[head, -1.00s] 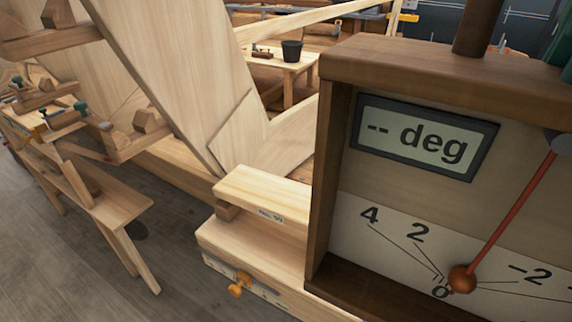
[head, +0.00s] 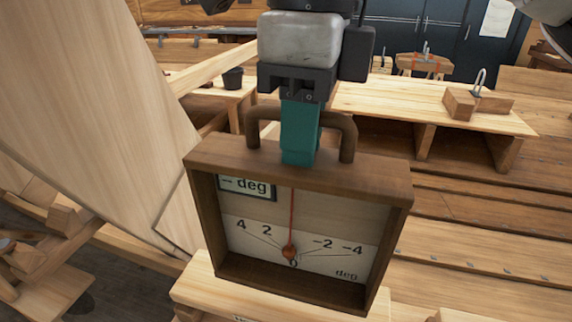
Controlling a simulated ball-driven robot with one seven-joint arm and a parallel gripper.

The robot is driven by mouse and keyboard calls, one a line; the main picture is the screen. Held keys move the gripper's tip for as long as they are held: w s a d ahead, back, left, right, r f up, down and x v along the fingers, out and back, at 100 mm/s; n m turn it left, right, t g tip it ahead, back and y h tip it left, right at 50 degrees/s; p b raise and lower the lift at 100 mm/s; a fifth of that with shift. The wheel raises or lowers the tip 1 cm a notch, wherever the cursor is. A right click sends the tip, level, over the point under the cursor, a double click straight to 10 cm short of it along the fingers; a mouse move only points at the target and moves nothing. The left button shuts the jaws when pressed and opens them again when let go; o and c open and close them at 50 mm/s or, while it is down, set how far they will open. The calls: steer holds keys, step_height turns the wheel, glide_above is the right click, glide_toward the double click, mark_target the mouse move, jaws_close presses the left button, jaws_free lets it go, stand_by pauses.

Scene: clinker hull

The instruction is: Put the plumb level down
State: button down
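The plumb level (head: 330,180) is a brown wooden box frame with a pale scale, a red needle and a small display reading "-- deg". The needle points down near 0. My gripper (head: 300,145), with teal fingers, is at the middle of the level's brown top handle and appears shut on it. The fingers hide the middle of the handle. The level hangs upright, leaning slightly in the picture, over a pale wooden block (head: 200,288). I cannot tell whether its underside touches the block.
A large pale plank (head: 95,110) slopes along the left. A dark bucket (head: 233,77) stands on a small table behind. A bench (head: 410,110) at the back right holds a wooden block with a metal hook (head: 478,98). Planked hull boards fill the right side.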

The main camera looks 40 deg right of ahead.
mark_target(287, 178)
steer(key=f, duration=0.2)
steer(key=w+f+p, duration=0.1)
steer(key=f, duration=0.1)
steer(key=w+f+p, duration=0.1)
steer(key=f, duration=0.1)
steer(key=shift+w, duration=0.25)
steer(key=shift+f, duration=0.1)
steer(key=shift+f+b, duration=0.45)
steer(key=shift+b, duration=0.1)
steer(key=c, duration=1.1)
jaws_free()
steer(key=shift+o, duration=0.2)
steer(key=shift+r, duration=0.1)
steer(key=shift+r+p, duration=0.4)
steer(key=shift+p, duration=0.2)
step_height(287, 178, up, 12)
steer(key=b, duration=0.2)
steer(key=shift+s+d+b, duration=0.15)
steer(key=shift+b, duration=0.15)
